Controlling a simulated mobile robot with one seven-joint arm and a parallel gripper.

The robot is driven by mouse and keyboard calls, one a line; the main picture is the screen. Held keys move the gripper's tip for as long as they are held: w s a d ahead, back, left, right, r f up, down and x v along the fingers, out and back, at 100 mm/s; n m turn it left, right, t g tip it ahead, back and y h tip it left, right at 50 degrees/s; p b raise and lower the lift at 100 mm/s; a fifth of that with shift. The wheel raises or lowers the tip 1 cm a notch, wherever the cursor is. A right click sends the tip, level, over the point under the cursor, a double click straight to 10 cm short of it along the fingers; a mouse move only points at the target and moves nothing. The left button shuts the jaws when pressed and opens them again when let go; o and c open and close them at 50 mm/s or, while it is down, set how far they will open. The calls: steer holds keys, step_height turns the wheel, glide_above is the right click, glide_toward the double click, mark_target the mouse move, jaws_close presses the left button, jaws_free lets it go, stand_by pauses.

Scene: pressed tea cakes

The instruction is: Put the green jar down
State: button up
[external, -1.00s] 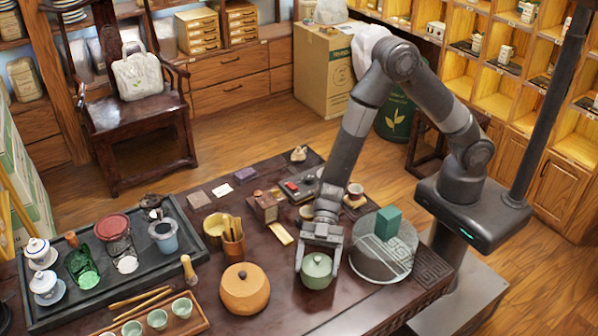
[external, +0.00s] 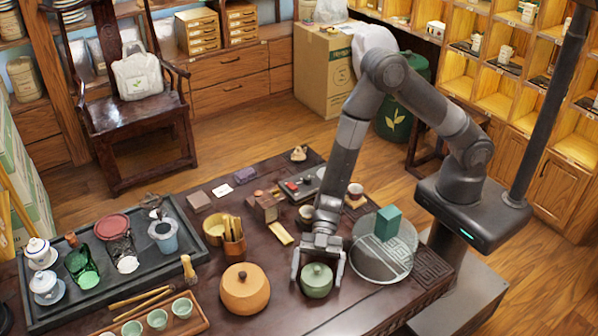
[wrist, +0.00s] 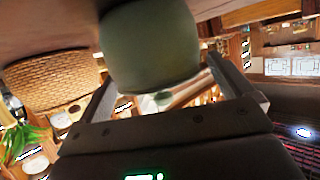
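The green jar (external: 317,282), round with a knobbed lid, is upright at the dark table's front part, right of the orange-brown lidded pot. It appears to rest on the tabletop. My gripper (external: 318,275) is above it, pointing down, with one finger on each side of the jar. The fingers are spread wider than the jar, and small gaps show beside it. In the wrist view the jar (wrist: 150,48) fills the top middle between the fingers, with a gap at the right finger. The jar's base contact is not clearly visible.
A round grey tray (external: 367,270) with a green box (external: 388,222) on it is close to the right. The orange-brown pot (external: 244,290) stands to the left. A tray of small green cups (external: 158,319) lies at the front left. The table's front edge is near.

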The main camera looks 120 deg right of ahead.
steer(key=shift+r, duration=0.1)
steer(key=shift+s+d+r, duration=0.1)
steer(key=shift+d+r, duration=0.05)
steer(key=v, duration=1.1)
steer(key=w+d+r+m+t+h, duration=0.1)
steer(key=w+d+r+m+h, duration=0.15)
steer(key=r+h, duration=0.6)
steer(key=s+d+r+m+h, duration=0.1)
steer(key=s+r+h, duration=0.15)
steer(key=r, duration=0.35)
steer(key=s+r+m+h, duration=0.1)
steer(key=s+r+m, duration=0.1)
steer(key=s+r, duration=0.25)
steer(key=s+a+r+m+g, duration=0.1)
steer(key=s+a+r, duration=0.1)
steer(key=s, duration=0.5)
steer(key=s+a+r+m+g+y, duration=0.1)
steer(key=s+a, duration=0.3)
steer(key=s, duration=0.4)
steer(key=s+a+r+m+g+y, duration=0.1)
steer(key=s+a+r+g, duration=0.2)
steer(key=s, duration=0.5)
steer(key=shift+a, duration=0.5)
steer(key=shift+m, duration=0.25)
